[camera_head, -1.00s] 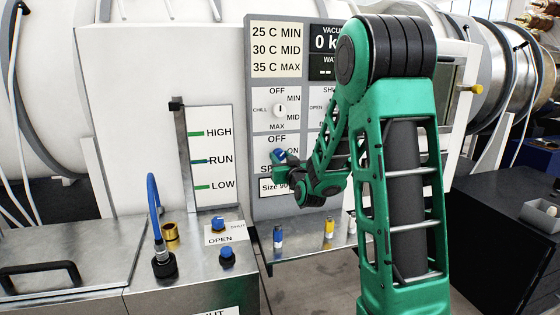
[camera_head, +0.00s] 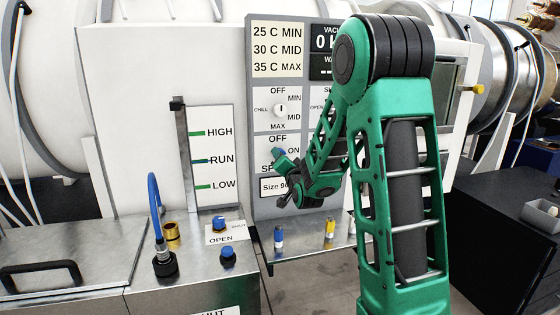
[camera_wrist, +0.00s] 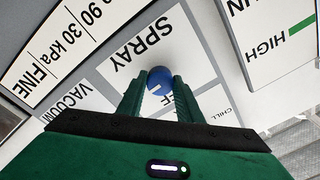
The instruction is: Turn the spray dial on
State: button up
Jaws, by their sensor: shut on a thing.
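The spray dial is a blue knob (camera_wrist: 159,80) on a light panel beside the word SPRAY in the wrist view. In the head view the dial (camera_head: 279,153) shows in part between the OFF and ON labels, with my gripper covering some of it. My gripper (camera_wrist: 159,92) has one green finger on each side of the knob and is shut on it. In the head view my gripper (camera_head: 281,160) reaches the panel from the lower right. A pale notch shows on the knob's face in the wrist view. The exact dial setting is hard to read.
A chill dial (camera_head: 280,111) sits just above on the same panel. A level gauge (camera_head: 208,160) marked HIGH, RUN, LOW stands to the left. Small blue (camera_head: 278,237) and yellow (camera_head: 329,229) capped items stand on the shelf below.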

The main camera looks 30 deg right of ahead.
jog(key=shift+a+f+m, duration=0.15)
jog(key=shift+m, duration=0.15)
jog(key=o, duration=1)
jog(key=shift+o, duration=0.2)
jog(key=shift+s, duration=0.1)
